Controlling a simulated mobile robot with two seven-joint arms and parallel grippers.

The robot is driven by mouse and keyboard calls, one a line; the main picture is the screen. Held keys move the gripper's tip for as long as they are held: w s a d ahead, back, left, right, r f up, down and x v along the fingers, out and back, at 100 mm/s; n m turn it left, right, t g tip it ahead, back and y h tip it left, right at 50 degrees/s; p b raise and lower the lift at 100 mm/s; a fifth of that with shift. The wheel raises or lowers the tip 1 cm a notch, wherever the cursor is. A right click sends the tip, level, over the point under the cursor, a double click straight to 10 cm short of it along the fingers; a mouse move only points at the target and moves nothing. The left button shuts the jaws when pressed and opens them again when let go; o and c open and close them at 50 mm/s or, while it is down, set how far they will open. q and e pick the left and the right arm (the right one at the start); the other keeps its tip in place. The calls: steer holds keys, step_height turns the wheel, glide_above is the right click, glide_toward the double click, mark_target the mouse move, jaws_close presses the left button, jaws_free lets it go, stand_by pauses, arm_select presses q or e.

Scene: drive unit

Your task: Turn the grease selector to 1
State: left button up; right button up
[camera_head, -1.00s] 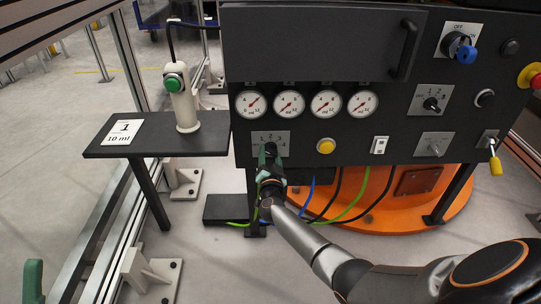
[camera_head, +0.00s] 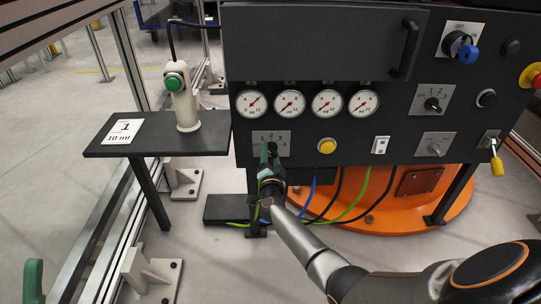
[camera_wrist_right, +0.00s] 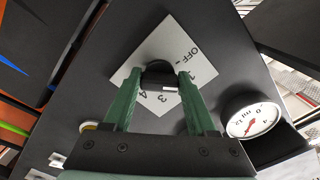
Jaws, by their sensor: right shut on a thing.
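The grease selector is a black rotary knob (camera_wrist_right: 158,74) on a light plate (camera_wrist_right: 135,70) marked OFF and several numbers. In the head view this plate (camera_head: 285,138) sits below the gauges, at the panel's lower left. My right gripper (camera_head: 268,150) is shut on the knob, one green finger on each side in the right wrist view (camera_wrist_right: 158,82). The knob's white mark shows at its edge on the numbered side; I cannot tell which number it points to. Part of my left gripper (camera_head: 33,282) shows at the lower left edge.
A card (camera_head: 123,132) reading 1 and 10 ml lies on the side shelf (camera_head: 150,148), beside a white post with a green button (camera_head: 174,83). Several gauges (camera_head: 289,103) are above the selector. A yellow button (camera_head: 327,146) and another selector (camera_head: 432,104) are to the right.

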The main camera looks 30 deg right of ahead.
steer(key=o, duration=1.4)
steer(key=shift+c, duration=0.2)
arm_select(q)
step_height(320, 180, up, 6)
steer(key=p, duration=0.5)
steer(key=shift+s+a+m+t+p, duration=0.15)
steer(key=shift+a+m+t+p, duration=0.15)
steer(key=shift+a+p, duration=0.1)
arm_select(e)
steer(key=v, duration=1.2)
steer(key=shift+s, duration=0.35)
arm_select(q)
steer(key=shift+d, duration=0.1)
arm_select(e)
steer(key=shift+a, duration=0.1)
